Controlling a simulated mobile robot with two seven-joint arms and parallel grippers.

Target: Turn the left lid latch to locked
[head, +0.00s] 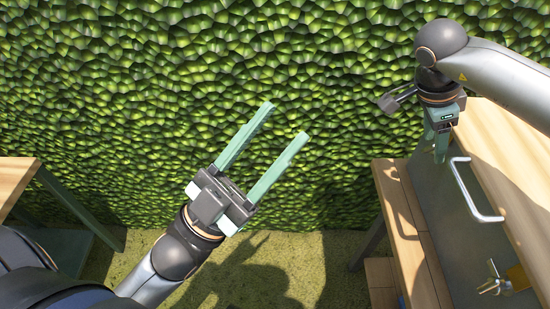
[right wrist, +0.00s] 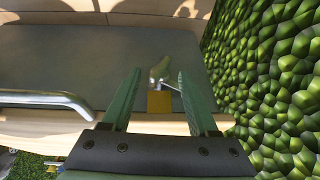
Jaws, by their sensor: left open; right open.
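A lid latch with a brass-coloured block (right wrist: 160,101) and a small metal lever shows in the right wrist view, between the fingers of my right gripper (right wrist: 159,75). The gripper is open, and I cannot tell whether a finger touches the lever. In the head view my right gripper (head: 437,148) points down at the far end of the grey lid panel (head: 445,215) and hides that latch. A second latch (head: 495,282), with a brass plate and silver lever, is at the near end. My left gripper (head: 286,118) is open and empty, away from the box.
A silver bar handle (head: 474,190) is on the panel between the two latches; it also shows in the right wrist view (right wrist: 45,98). A wooden ledge (head: 400,205) runs along the panel. A wooden table (head: 15,180) stands at left. A leafy hedge (head: 200,70) fills the back.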

